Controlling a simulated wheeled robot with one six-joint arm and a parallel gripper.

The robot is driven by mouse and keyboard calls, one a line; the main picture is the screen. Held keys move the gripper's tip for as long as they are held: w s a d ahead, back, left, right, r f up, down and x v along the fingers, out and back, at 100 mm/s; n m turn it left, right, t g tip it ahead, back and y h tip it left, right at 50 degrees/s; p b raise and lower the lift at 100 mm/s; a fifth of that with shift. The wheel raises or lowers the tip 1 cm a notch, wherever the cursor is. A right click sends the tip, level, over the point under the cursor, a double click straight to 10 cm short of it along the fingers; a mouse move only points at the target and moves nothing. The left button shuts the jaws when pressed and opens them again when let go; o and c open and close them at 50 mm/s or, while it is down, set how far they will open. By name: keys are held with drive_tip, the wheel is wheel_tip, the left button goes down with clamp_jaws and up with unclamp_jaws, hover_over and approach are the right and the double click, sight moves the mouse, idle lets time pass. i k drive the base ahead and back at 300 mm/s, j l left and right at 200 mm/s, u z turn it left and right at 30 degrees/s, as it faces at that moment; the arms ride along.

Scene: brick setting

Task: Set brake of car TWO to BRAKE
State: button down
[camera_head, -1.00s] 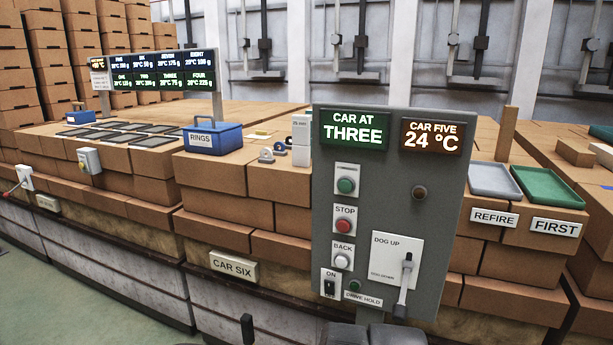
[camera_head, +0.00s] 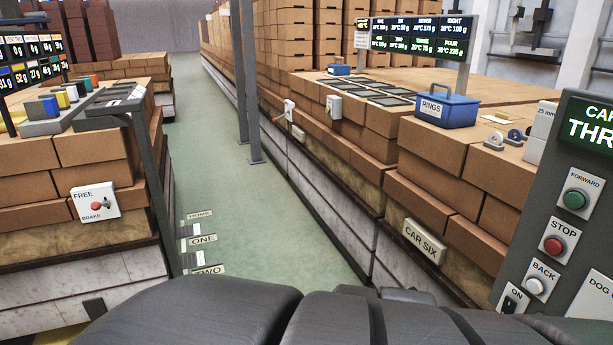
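A white brake plate (camera_head: 80,208) marked FREE at the top and BRAKE at the bottom is on the brick side of the left stack. It carries a small red-knobbed lever (camera_head: 97,206) that points roughly sideways; I cannot tell which mark it is set to. No car name shows on that stack. A floor label TWO (camera_head: 208,270) lies on the green floor, just right of the stack's near corner. My dark arm links (camera_head: 330,322) fill the bottom edge. My gripper's fingers are not in view.
A green aisle (camera_head: 205,150) runs between the left stack and the long right-hand row with the CAR SIX plate (camera_head: 424,241). A dark post (camera_head: 152,190) stands at the left stack's corner. The grey control panel (camera_head: 560,220) is at the right edge.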

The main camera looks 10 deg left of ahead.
sight(96, 206)
drive_tip(key=u, duration=1.75)
